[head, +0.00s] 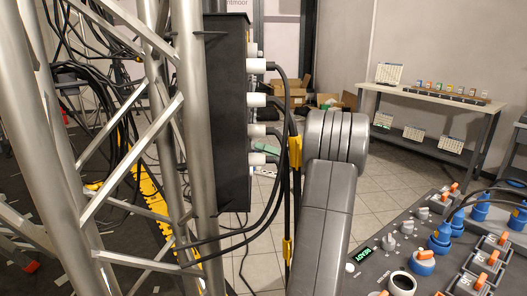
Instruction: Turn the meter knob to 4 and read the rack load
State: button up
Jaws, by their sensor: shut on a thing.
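A dark sloped control panel (340,285) fills the lower right of the head view. A small display (365,254) with green characters sits on it; I cannot read it surely. Pale grey knobs (388,242) stand beside the display. I cannot tell which knob is the meter knob or what it points at. My grey arm rises through the middle of the view. My gripper does not show.
Silver truss (192,100) fills the left. Blue connectors (440,238) and orange-topped switches (474,282) crowd the panel, with a white ring (402,284) near its front. Black cables hang beside my arm. A shelf table (430,92) and cardboard boxes (335,101) stand behind open tiled floor.

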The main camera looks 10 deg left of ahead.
jog(key=m+h+p, duration=0.2)
jog(key=m+p, duration=0.5)
jog(key=r+m+h+p, duration=0.1)
jog(key=m+h+p, duration=0.1)
jog(key=m+p, duration=0.6)
jog(key=m+h+p, duration=0.2)
jog(key=m+p, duration=0.5)
jog(key=p, duration=0.1)
jog(key=shift+r+h, duration=0.3)
jog(key=shift+r, duration=0.05)
jog(key=shift+f+m+p, duration=0.1)
jog(key=shift+m+p, duration=0.2)
jog(key=shift+p, duration=0.1)
jog(key=o, duration=1)
